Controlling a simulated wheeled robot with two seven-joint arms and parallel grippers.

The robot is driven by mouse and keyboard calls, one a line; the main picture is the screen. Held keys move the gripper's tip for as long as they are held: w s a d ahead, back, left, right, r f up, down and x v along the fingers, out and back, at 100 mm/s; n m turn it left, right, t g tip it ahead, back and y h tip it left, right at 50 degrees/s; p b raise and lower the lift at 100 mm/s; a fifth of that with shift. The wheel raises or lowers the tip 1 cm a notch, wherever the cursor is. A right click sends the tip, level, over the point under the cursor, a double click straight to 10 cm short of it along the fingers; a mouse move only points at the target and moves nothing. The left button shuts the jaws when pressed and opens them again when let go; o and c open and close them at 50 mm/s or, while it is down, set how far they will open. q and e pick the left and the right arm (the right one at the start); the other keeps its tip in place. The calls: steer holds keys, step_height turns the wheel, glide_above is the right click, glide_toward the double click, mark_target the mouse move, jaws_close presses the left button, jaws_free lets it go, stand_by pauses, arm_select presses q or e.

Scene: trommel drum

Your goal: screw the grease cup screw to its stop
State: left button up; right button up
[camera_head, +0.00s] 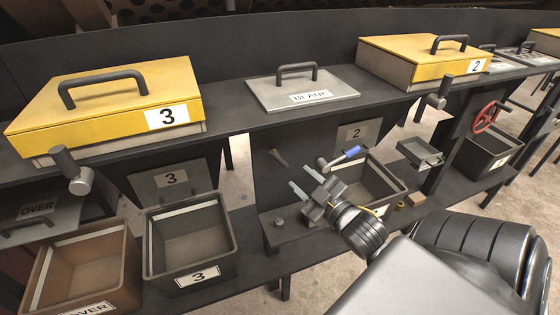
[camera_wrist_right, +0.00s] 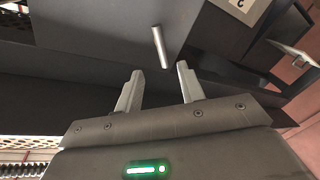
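I cannot tell for certain which part is the grease cup screw. A short thin grey rod (camera_head: 278,157) stands out from the dark panel under the shelf. In the right wrist view a pale rod (camera_wrist_right: 160,48), apparently the same one, lies just beyond the gap between my fingertips, apart from them. My right gripper (camera_head: 299,178) is open and empty in front of that panel; its two fingers also show spread in the wrist view (camera_wrist_right: 160,70). A small dark knob (camera_head: 280,222) sits on the lower ledge, below and left of the gripper. My left gripper is not in view.
An open bin (camera_head: 392,180) stands behind my wrist. Bin 3 (camera_head: 205,276) is to the left. Yellow lid 3 (camera_head: 110,100) and a BLANK plate (camera_head: 300,90) lie on the upper shelf.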

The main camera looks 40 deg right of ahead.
mark_target(282, 160)
steer(key=w, duration=0.6)
steer(key=w+d, duration=0.1)
steer(key=w, duration=0.2)
steer(key=shift+w, duration=0.35)
steer(key=shift+w+f, duration=0.1)
steer(key=shift+w, duration=0.4)
jaws_close()
